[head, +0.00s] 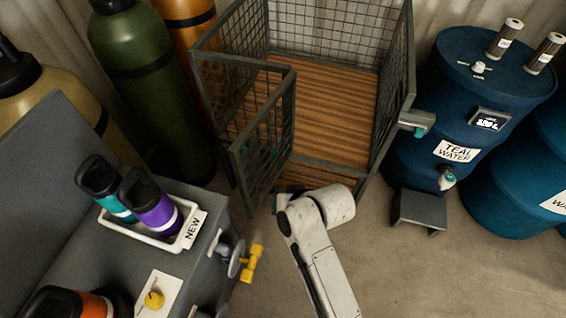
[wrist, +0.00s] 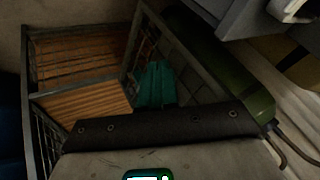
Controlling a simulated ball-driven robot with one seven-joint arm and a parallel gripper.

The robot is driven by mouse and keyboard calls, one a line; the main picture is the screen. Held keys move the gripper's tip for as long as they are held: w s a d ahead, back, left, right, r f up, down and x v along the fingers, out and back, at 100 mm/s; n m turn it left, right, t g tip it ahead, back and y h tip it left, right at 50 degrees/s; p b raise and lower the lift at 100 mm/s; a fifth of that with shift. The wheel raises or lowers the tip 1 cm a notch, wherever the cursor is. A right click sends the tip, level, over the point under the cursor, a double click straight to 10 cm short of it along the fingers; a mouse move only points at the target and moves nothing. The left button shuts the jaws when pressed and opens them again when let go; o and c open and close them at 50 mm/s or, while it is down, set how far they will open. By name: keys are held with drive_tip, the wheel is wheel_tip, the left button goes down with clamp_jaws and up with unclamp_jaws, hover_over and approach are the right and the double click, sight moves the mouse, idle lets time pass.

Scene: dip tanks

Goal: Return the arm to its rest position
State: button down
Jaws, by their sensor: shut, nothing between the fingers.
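My arm (head: 325,255) reaches up from the bottom of the head view, its white elbow-like joint in front of the cage. The cage's slatted wooden floor (head: 335,110) looks empty. In the wrist view the fingers appear in front of the cage mesh.
A grey bench at left holds a white NEW tray (head: 188,240) with a teal and a purple bottle. A yellow valve (head: 252,263) juts from its side. Green (head: 150,90) and orange cylinders stand behind. A blue TEAL WATER drum (head: 420,100) and grey step (head: 418,212) stand right.

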drive_tip(key=s+d+f+h, duration=0.15)
drive_tip(key=s+d, duration=0.25)
drive_tip(key=d, duration=0.5)
drive_tip(key=s+d+f+h, duration=0.15)
drive_tip(key=s+d, duration=0.25)
drive_tip(key=d, duration=0.4)
drive_tip(key=s+d+r+m+g+h, duration=0.1)
drive_tip(key=s+d, duration=0.5)
drive_tip(key=s, duration=0.3)
drive_tip(key=s+d+r+m+g+h, duration=0.1)
drive_tip(key=s+d+r+g+h, duration=0.1)
drive_tip(key=s+d, duration=0.4)
drive_tip(key=s, duration=0.3)
drive_tip(key=shift+s+d+r+g, duration=0.25)
drive_tip(key=shift+d+r+g, duration=0.05)
drive_tip(key=shift+d, duration=0.1)
